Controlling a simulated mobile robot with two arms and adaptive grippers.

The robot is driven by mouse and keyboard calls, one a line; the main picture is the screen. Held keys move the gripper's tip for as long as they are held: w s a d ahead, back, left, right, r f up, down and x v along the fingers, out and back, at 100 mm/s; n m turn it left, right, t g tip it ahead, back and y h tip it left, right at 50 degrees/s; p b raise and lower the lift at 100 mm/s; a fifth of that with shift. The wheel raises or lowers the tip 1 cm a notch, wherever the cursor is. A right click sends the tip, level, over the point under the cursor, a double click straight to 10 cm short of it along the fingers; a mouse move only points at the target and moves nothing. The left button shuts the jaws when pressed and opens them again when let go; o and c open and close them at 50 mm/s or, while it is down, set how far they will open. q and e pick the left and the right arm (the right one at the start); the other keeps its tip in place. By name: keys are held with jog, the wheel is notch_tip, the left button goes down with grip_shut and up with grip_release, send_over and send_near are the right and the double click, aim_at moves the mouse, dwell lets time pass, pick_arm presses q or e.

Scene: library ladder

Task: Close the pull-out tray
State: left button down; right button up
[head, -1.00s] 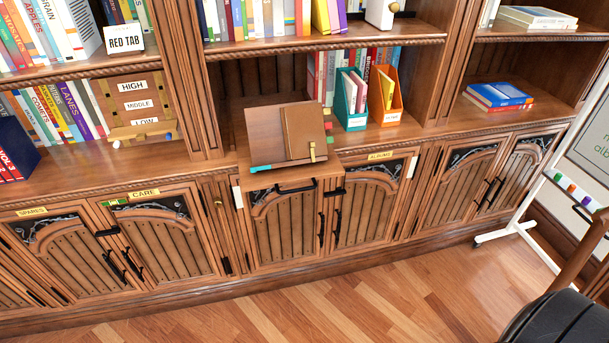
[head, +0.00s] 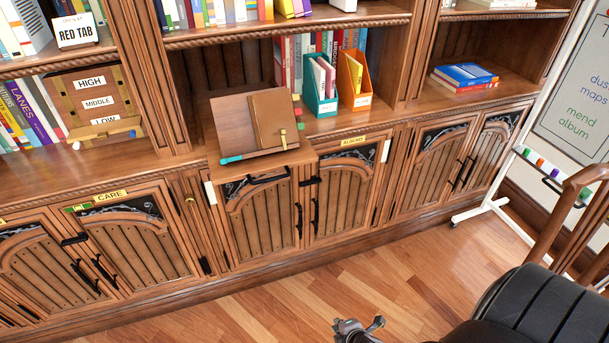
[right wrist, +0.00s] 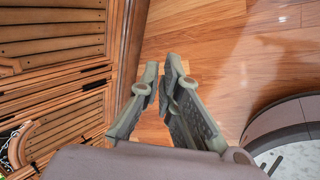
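The pull-out tray (head: 250,169) is a wooden board sticking out from the middle of the bookcase, above a cabinet door. A black handle (head: 268,179) is on its front edge. A wooden book stand with a brown book (head: 272,119) rests on the tray. My right gripper (head: 362,325) is at the bottom of the head view, over the floor and well apart from the tray. In the right wrist view its fingers (right wrist: 163,77) are nearly together, with a narrow gap and nothing between them. My left gripper is not in view.
Cabinet doors with black handles (head: 316,201) line the lower bookcase. Teal (head: 319,92) and orange (head: 353,82) file holders stand right of the book stand. A black-seated chair (head: 535,308) and a whiteboard stand (head: 490,207) are at right. The floor before the cabinets is clear.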

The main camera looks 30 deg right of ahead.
aim_at(304, 163)
jog(key=w+d+r+n+t, duration=0.1)
jog(key=w+r+n, duration=0.1)
jog(key=w+r, duration=0.1)
jog(key=w+d+r+n+t+h+b, duration=0.1)
jog(key=w+r+n, duration=0.2)
jog(key=r, duration=0.3)
jog(key=w+d+r+n+t, duration=0.2)
jog(key=w+r, duration=0.2)
jog(key=w, duration=0.1)
jog(key=shift+w+r+n+b, duration=0.1)
jog(key=shift+r+n+b, duration=0.2)
jog(key=shift+b, duration=0.05)
grip_shut()
jog(key=w+r+n+t+h+b, duration=0.1)
jog(key=w+r+n+t, duration=0.15)
jog(key=r, duration=0.55)
jog(key=w+d+r+n+t, duration=0.1)
jog(key=r+n, duration=0.3)
jog(key=r, duration=0.3)
jog(key=w+r+n+t+h+b, duration=0.15)
jog(key=r+n, duration=0.25)
jog(key=r, duration=0.4)
jog(key=shift+t+y, duration=0.5)
jog(key=shift+y, duration=0.15)
jog(key=x, duration=0.4)
jog(key=p+x, duration=0.1)
jog(key=x, duration=0.9)
jog(key=shift+w+d+f+p, duration=0.1)
jog(key=shift+d+f+p, duration=0.1)
jog(key=shift+f+p, duration=0.1)
